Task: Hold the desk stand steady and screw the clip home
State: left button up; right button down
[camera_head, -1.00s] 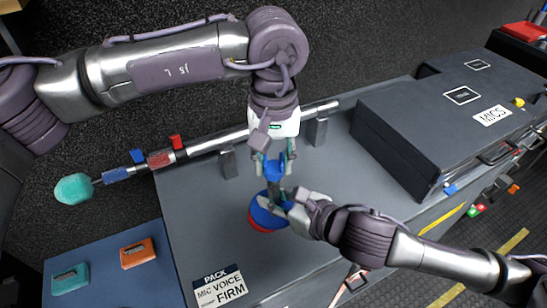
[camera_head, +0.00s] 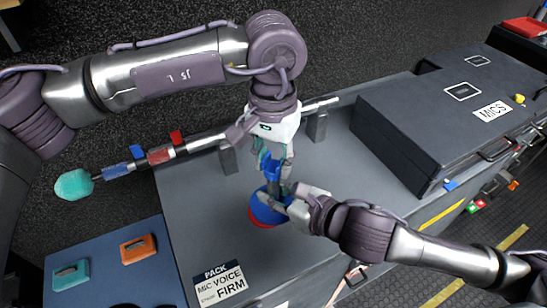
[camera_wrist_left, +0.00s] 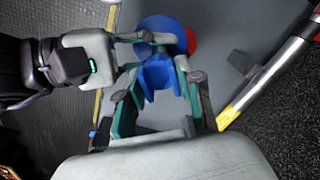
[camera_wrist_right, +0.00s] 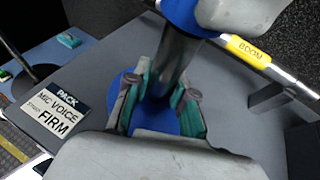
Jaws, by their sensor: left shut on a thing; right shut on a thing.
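My right gripper (camera_head: 286,198) is shut on the post, low down near the base. The blue clip (camera_head: 271,168) is at the top of the post. My left gripper (camera_head: 272,158) is shut on it from above. The clip shows between the left fingers in the left wrist view (camera_wrist_left: 160,76) and above the post in the right wrist view (camera_wrist_right: 186,14). The joint between clip and post is too small to judge.
A boom pole (camera_head: 205,143) lies across dark holders behind the stand. A black MICS case (camera_head: 430,125) is at right. A PACK card (camera_head: 219,285) reads "MIC VOICE" and "FIRM". Teal (camera_head: 71,274) and orange (camera_head: 138,249) blocks lie on a blue surface.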

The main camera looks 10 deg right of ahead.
pick_arm(q)
jog(key=m, duration=0.4)
jog(key=shift+m, duration=0.4)
jog(key=m, duration=0.3)
jog(key=shift+w, duration=0.1)
jog(key=o, duration=1)
